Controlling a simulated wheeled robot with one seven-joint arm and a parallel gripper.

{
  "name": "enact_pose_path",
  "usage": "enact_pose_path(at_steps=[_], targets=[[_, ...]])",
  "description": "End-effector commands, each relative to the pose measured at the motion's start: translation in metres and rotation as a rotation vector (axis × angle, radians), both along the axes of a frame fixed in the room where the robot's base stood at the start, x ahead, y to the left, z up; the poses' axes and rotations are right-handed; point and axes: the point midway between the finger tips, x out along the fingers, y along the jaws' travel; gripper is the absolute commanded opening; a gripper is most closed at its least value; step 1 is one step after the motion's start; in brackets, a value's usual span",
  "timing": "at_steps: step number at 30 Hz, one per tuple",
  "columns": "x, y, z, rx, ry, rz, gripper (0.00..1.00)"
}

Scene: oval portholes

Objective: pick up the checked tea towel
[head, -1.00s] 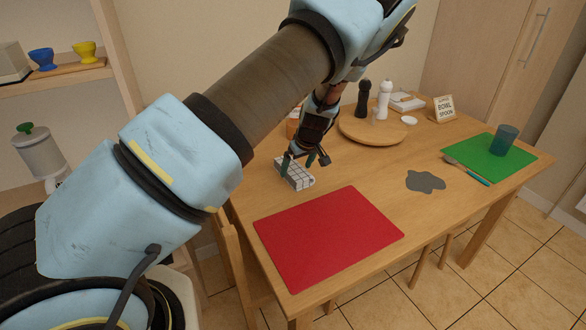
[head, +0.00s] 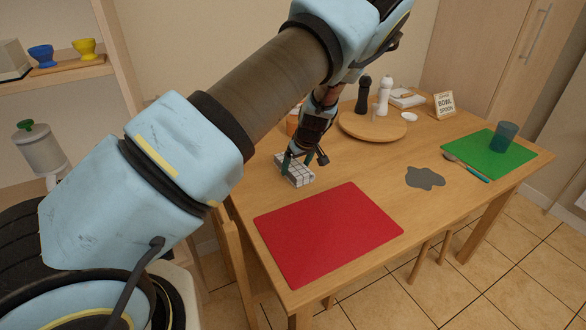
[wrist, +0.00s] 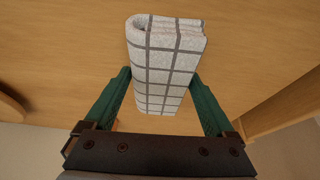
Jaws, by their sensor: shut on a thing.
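The checked tea towel (head: 296,171) is a folded white bundle with dark grey grid lines, at the left back of the wooden table. In the wrist view the towel (wrist: 168,62) lies between the two green fingers of my gripper (wrist: 164,88). In the head view my gripper (head: 304,160) is at the towel with a finger on either side. It is shut on the towel. The towel appears at or just above the table top; I cannot tell whether there is a gap below it.
A red placemat (head: 328,232) lies in front of the towel. A round wooden board (head: 372,126) with a black mill (head: 364,95) and a white mill (head: 383,96) stands behind to the right. A grey spill (head: 425,178), a green mat (head: 488,155) and a blue cup (head: 505,136) are further right.

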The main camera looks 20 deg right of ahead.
Motion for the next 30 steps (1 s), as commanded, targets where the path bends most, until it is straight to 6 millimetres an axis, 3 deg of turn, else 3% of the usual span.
enact_pose_path(at_steps=[9, 21, 30], targets=[[0.0, -0.001, 0.007, -0.002, -0.001, 0.0, 0.33], [0.0, -0.001, 0.079, -0.002, -0.001, 0.0, 0.33], [0.0, 0.0, 0.1, 0.001, -0.001, 0.0, 0.33]])
